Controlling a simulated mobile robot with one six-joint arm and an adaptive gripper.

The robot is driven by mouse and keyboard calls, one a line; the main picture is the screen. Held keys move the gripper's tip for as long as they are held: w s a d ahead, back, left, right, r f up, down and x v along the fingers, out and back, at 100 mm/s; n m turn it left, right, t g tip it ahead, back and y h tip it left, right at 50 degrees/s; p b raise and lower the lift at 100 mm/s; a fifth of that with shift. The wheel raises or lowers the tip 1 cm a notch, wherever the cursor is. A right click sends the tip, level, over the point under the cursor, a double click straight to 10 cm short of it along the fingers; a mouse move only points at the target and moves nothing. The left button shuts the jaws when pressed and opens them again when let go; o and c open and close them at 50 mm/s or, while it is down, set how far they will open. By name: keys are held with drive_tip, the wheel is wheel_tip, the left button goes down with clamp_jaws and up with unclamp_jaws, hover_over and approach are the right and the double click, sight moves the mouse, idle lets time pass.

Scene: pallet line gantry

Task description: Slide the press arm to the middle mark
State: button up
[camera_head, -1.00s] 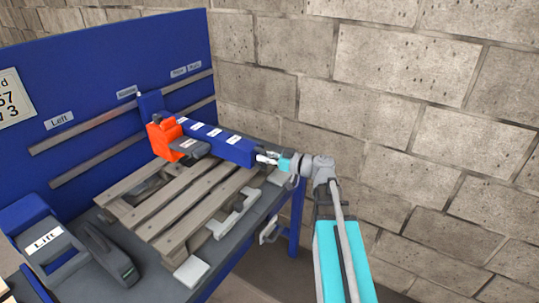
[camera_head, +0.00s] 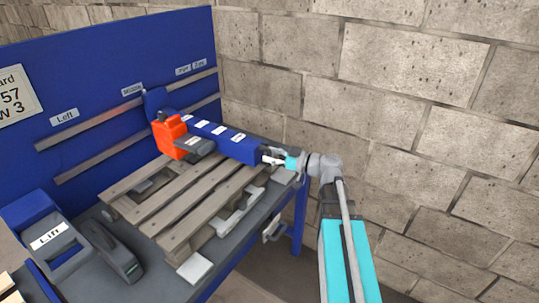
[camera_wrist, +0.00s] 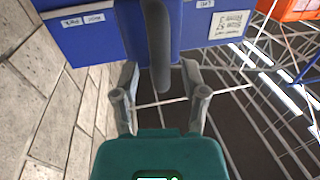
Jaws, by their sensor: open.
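The press arm (camera_head: 222,139) is a long blue beam with white labels, reaching out from the back panel over a wooden pallet. Its far end is at the rails just right of the middle label (camera_head: 132,89). My gripper (camera_head: 270,158) is at the beam's near end. In the wrist view, a dark grey upright handle (camera_wrist: 158,40) stands between the two fingers of my gripper (camera_wrist: 160,75). The fingers are open, with a visible gap on each side of the handle. The blue beam end (camera_wrist: 90,30) shows behind the handle.
An orange block (camera_head: 170,138) sits beside the beam over the pallet (camera_head: 165,205). A "Lift" unit (camera_head: 47,240) stands at front left. A block wall (camera_head: 420,110) closes the right side.

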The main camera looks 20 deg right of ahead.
drive_tip(key=v, duration=1.1)
drive_tip(key=shift+s, duration=0.1)
idle(0.5)
drive_tip(key=s+a+f+m+g+h+p, duration=0.2)
drive_tip(key=s+a+f+m+g+h, duration=0.1)
drive_tip(key=a+f+m+g+h, duration=0.2)
drive_tip(key=s+a+f+m+g+h+p, duration=0.2)
drive_tip(key=s+a+f+m+g+h, duration=0.2)
drive_tip(key=a+f+h, duration=0.4)
drive_tip(key=shift+s+a+f+m+g+h+p, duration=0.35)
drive_tip(key=shift+a+m+g+h, duration=0.2)
drive_tip(key=shift+a+g, duration=0.55)
